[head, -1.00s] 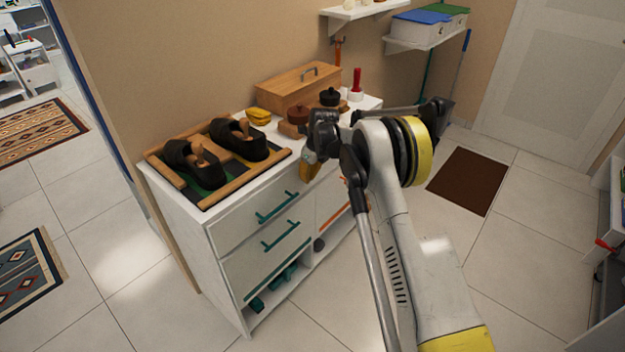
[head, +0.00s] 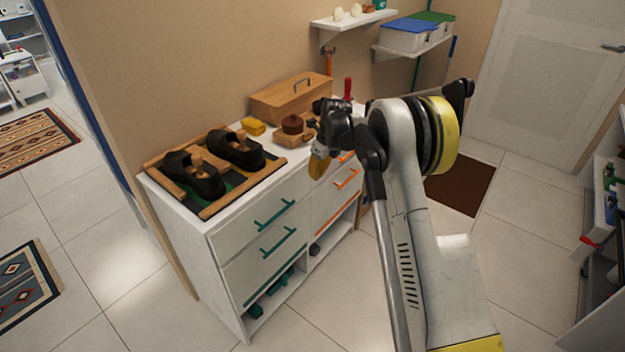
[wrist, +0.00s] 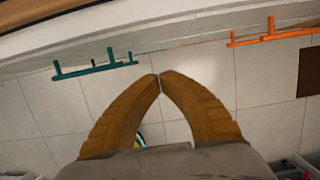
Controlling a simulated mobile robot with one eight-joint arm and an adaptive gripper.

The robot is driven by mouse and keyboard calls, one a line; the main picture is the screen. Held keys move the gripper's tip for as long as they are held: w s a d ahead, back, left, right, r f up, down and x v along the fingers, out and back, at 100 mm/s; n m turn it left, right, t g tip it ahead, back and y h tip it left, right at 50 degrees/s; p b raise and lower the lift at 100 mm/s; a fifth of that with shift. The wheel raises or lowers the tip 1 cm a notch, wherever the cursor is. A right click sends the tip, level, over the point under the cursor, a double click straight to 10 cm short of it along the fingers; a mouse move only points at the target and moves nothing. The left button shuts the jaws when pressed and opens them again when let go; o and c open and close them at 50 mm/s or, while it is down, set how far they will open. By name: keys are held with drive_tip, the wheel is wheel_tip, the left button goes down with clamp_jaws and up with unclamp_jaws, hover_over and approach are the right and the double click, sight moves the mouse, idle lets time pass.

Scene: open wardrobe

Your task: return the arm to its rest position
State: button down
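My gripper (head: 318,166) hangs in front of the white dresser (head: 192,213), near its top front edge, with its yellow-brown fingers pointing down in the head view. In the wrist view my gripper (wrist: 160,78) has its two fingertips meeting, with nothing visible between them. The arm is folded up, with its elbow to the right of the gripper. A teal handle (wrist: 95,66) and an orange handle (wrist: 272,36) show beyond the fingers in the wrist view.
Wall shelves (head: 350,19) are behind. Tiled floor (head: 530,240) at the right is clear.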

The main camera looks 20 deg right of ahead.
drive_tip(key=s+a+r+n+t+h, duration=0.1)
drive_tip(key=s+a+r+n+t, duration=0.15)
drive_tip(key=s+r+n, duration=1.5)
drive_tip(key=s+a+r+n+t, duration=0.2)
drive_tip(key=s+n, duration=0.9)
drive_tip(key=s, duration=1.3)
drive_tip(key=shift+s+h, duration=0.3)
drive_tip(key=shift+s, duration=0.1)
drive_tip(key=shift+t, duration=0.25)
